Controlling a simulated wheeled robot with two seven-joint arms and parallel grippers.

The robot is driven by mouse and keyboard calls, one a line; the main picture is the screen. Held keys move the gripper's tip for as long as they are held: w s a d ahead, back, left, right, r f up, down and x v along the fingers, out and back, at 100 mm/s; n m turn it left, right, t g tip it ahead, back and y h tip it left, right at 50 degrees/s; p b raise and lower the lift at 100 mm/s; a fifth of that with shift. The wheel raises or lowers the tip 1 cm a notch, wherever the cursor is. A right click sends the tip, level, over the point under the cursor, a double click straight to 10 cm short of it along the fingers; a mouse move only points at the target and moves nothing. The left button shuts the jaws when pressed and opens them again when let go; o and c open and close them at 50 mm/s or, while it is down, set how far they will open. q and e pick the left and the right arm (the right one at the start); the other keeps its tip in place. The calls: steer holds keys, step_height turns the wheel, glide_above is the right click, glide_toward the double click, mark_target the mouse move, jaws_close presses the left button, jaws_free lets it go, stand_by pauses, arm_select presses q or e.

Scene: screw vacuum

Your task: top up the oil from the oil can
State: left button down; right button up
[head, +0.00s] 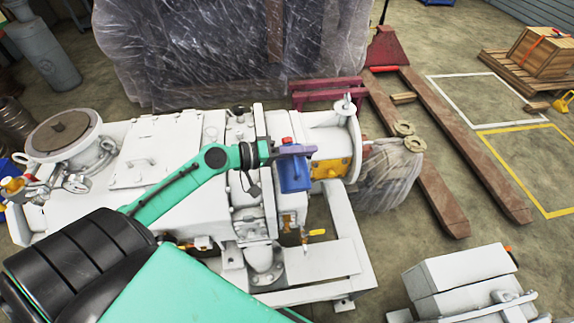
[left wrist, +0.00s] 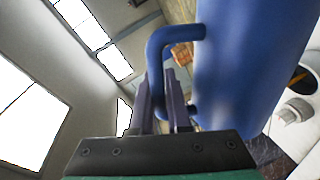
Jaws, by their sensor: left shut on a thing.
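The blue oil can (head: 293,173) with a red cap is in the middle of the head view, in front of the white vacuum pump (head: 160,185). The can looks roughly upright in the head view. It hides part of the pump behind it. I cannot tell whether it touches the pump. My right gripper is out of view.
A plastic-wrapped load (head: 200,50) stands behind the pump. A red pallet truck (head: 430,140) lies to the right, with a wooden crate (head: 540,50) beyond. A white unit (head: 460,275) stands at the lower right.

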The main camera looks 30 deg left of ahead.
arm_select(q)
steer(key=shift+w+a+r+n+p, duration=0.25)
steer(key=shift+w+r+n+p, duration=0.05)
steer(key=shift+w+r+n, duration=0.1)
stand_by(2.5)
